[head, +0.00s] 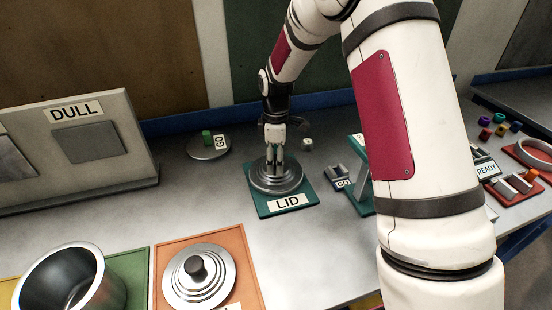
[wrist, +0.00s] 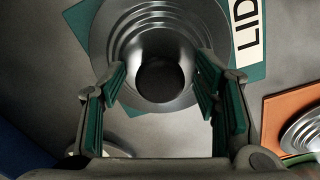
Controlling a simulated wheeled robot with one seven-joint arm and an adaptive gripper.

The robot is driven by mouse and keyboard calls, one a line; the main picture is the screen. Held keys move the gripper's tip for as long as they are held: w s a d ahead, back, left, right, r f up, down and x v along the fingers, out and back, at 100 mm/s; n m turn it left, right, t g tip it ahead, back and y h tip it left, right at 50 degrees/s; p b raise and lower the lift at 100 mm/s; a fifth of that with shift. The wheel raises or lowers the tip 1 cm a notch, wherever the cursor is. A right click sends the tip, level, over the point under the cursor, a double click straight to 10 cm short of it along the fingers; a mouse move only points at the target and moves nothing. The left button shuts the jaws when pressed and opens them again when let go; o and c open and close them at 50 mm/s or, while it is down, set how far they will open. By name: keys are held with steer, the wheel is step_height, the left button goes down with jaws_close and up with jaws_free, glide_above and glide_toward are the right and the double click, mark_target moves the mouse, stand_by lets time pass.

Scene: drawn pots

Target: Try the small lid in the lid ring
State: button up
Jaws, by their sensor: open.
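A silvery stepped lid (head: 289,188) lies on the teal mat (head: 263,206) labelled LID. It also shows in the wrist view (wrist: 112,48), with a dark round knob (wrist: 161,81). My gripper (head: 275,170) is open and points down over this lid, its fingers on either side of the knob and apart from it in the wrist view. A second stepped lid (head: 220,268) with a dark knob lies on the orange mat (head: 165,262). I cannot tell a separate lid ring under the first lid, nor for sure which lid is the small one.
A metal pot (head: 45,290) stands at the front left. A grey panel (head: 120,125) marked DULL stands behind it. A round GO plate (head: 205,154) with a green piece is at the back. A small GO stand (head: 338,178) is right of the teal mat. Red trays (head: 505,196) lie far right.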

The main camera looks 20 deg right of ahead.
step_height(320, 180, up, 12)
stand_by(0.5)
stand_by(0.7)
steer(key=s+r+m+t, duration=0.2)
steer(key=s+r+m, duration=0.4)
steer(key=s+r, duration=0.65)
steer(key=s+m+t, duration=0.3)
steer(key=s+m, duration=0.4)
steer(key=s, duration=1.1)
steer(key=shift+s+r+m, duration=0.4)
